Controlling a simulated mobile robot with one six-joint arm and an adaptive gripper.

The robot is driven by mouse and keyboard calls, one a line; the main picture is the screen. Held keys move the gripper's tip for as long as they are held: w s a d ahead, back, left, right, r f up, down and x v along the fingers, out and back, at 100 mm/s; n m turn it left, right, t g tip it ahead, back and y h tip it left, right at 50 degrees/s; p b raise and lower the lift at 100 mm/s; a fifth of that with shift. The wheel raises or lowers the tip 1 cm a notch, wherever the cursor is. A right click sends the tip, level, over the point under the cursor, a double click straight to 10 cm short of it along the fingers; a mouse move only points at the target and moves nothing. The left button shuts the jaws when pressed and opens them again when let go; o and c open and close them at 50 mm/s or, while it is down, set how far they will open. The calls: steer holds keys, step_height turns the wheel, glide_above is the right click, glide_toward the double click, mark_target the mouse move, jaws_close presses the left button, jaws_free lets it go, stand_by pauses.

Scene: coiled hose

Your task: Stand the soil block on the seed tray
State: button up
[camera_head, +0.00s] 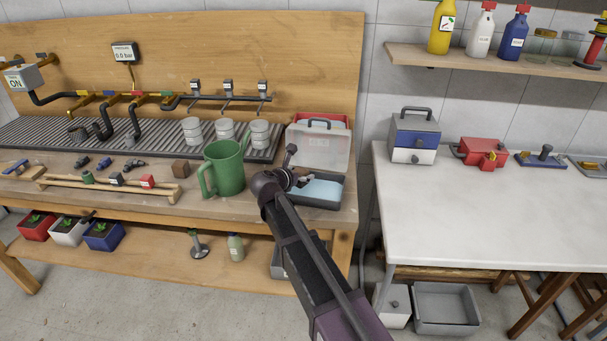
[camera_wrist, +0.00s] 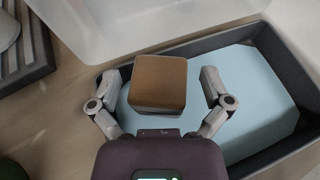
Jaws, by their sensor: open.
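The soil block, a brown cube with a lighter top (camera_wrist: 160,75), is between the fingers of my gripper (camera_wrist: 158,88) in the wrist view. My gripper is open, with a gap on each side of the block. The block appears upright on the light blue surface inside a dark-rimmed tray, which I take as the seed tray (camera_wrist: 285,62); its underside is hidden. In the head view my gripper (camera_head: 294,178) is over this tray (camera_head: 310,203), and only a bit of brown shows there.
A raised clear lid (camera_head: 318,147) stands behind the tray. A green watering can (camera_head: 226,170) is close on the left, with another dark brown cube (camera_head: 181,168) beyond it. A ribbed bench mat (camera_head: 60,128) holds several pots. The white table (camera_head: 480,220) at right has clear room.

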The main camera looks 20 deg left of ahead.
mark_target(416, 253)
steer(key=p+v, duration=0.4)
steer(key=v, duration=0.7)
steer(key=shift+s+r+p, duration=0.2)
steer(key=shift+s+p, duration=0.1)
steer(key=shift+s, duration=0.15)
stand_by(0.6)
